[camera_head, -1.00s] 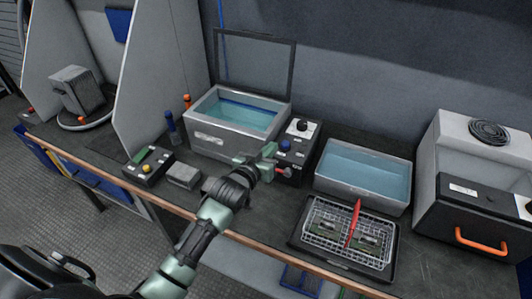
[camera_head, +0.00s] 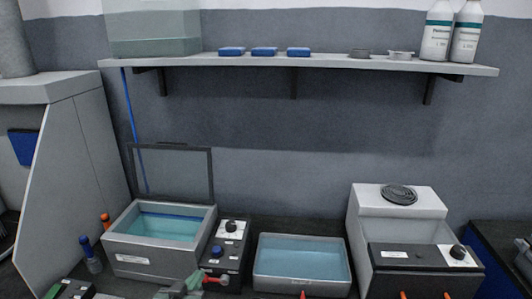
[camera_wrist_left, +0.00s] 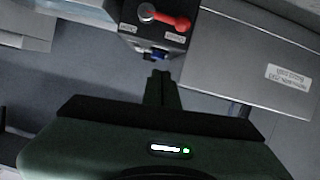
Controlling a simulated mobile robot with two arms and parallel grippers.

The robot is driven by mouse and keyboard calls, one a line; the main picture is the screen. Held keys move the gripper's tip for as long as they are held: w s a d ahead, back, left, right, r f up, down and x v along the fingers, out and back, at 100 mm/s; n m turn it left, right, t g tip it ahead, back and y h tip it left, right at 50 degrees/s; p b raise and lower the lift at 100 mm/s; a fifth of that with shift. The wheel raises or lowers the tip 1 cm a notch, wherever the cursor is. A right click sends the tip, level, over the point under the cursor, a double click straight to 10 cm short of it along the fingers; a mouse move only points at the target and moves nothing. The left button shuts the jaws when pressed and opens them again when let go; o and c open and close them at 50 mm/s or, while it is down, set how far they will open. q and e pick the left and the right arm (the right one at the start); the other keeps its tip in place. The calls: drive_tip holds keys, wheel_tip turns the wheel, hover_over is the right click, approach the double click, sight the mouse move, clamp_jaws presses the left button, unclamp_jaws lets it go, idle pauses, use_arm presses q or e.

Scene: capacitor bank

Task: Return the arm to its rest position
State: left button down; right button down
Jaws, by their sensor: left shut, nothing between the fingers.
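My left gripper (camera_head: 188,284) shows at the bottom edge of the head view, in front of the black control box (camera_head: 225,256) and the lower right of the open water bath (camera_head: 158,240). Its arm is cut off by the frame. In the left wrist view, the left gripper's fingers (camera_wrist_left: 162,84) are together and empty, pointing towards the control box (camera_wrist_left: 152,32) with its red lever (camera_wrist_left: 170,20). Some space seems to lie between the fingertips and the box. My right gripper is in neither view.
A second water-filled tub (camera_head: 302,262) and a grey machine with a black front (camera_head: 425,268) stand to the right. A wall shelf (camera_head: 300,64) above holds a clear tank (camera_head: 152,35), blue items and white bottles (camera_head: 437,32). A grey partition (camera_head: 65,185) stands left.

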use_arm(q)
drive_tip(key=s+d+f+m+g, duration=0.1)
drive_tip(key=s+f+g, duration=0.25)
drive_tip(key=s, duration=0.75)
drive_tip(key=s+f+m+g, duration=0.15)
drive_tip(key=s+g, duration=0.25)
drive_tip(key=s, duration=0.6)
drive_tip(key=s+d+f+g, duration=0.1)
drive_tip(key=s+f+g, duration=0.25)
drive_tip(key=s, duration=0.75)
wheel_tip(320, 180, down, 24)
drive_tip(key=g, duration=0.1)
drive_tip(key=s+a+f+g+y, duration=0.1)
drive_tip(key=s+a+f, duration=0.2)
drive_tip(key=s+f, duration=1.4)
drive_tip(key=shift+s+f, duration=0.4)
